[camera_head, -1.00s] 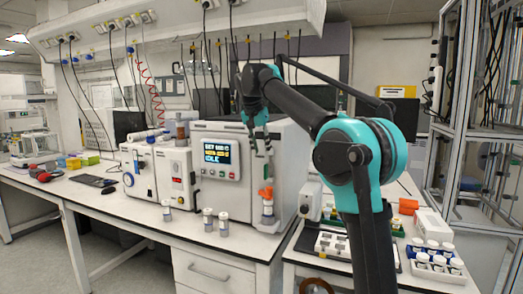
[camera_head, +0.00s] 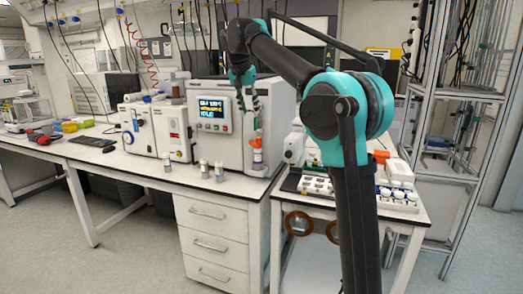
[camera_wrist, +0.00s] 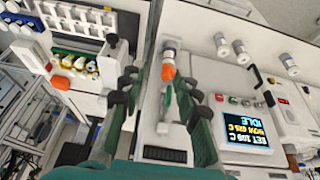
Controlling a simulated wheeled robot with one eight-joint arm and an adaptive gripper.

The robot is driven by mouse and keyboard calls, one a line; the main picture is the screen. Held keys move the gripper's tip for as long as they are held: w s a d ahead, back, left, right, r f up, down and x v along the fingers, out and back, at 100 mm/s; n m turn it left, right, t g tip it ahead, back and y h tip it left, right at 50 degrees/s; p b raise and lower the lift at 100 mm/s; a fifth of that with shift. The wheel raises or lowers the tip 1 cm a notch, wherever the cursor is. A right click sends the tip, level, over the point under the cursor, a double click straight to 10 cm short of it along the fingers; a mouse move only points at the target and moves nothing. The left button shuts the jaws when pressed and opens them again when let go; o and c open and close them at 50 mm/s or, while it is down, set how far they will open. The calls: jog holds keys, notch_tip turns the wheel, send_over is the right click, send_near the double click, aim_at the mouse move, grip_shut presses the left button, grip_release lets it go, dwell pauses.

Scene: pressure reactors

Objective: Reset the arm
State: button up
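My gripper (camera_head: 246,100) is at the end of my raised, bent arm, in front of the white reactor box (camera_head: 216,116) with its lit display (camera_head: 214,114). In the wrist view, the two green-and-black fingers of my gripper (camera_wrist: 160,88) stand wide apart with nothing between their tips. Beyond them, a white-capped vial with an orange part (camera_wrist: 169,62) stands at the reactor's front; it also shows in the head view (camera_head: 257,150), below my gripper and apart from it. The display reads IDLE.
Three small vials (camera_head: 204,168) stand on the bench near its front edge. A side table at right holds a rack of white-capped bottles (camera_head: 398,194). A metal frame (camera_head: 445,130) stands at far right. Open floor (camera_head: 140,255) lies in front of the bench.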

jog(key=s+d+f+n, duration=0.1)
jog(key=s+d+f, duration=0.35)
jog(key=f, duration=0.25)
jog(key=s+d+f+y, duration=0.1)
jog(key=s+d+f, duration=0.2)
jog(key=d+f, duration=0.35)
jog(key=s+d+f+n, duration=0.1)
jog(key=s+d+f, duration=0.25)
jog(key=f, duration=0.45)
jog(key=s+d+f+n, duration=0.1)
jog(key=s+d+f, duration=0.3)
jog(key=s+f, duration=0.7)
jog(key=s+d+f+n, duration=0.1)
jog(key=s+d+f, duration=0.4)
jog(key=s+f, duration=0.6)
jog(key=s, duration=0.2)
jog(key=shift+s+f+y, duration=0.25)
jog(key=shift+s+y, duration=0.15)
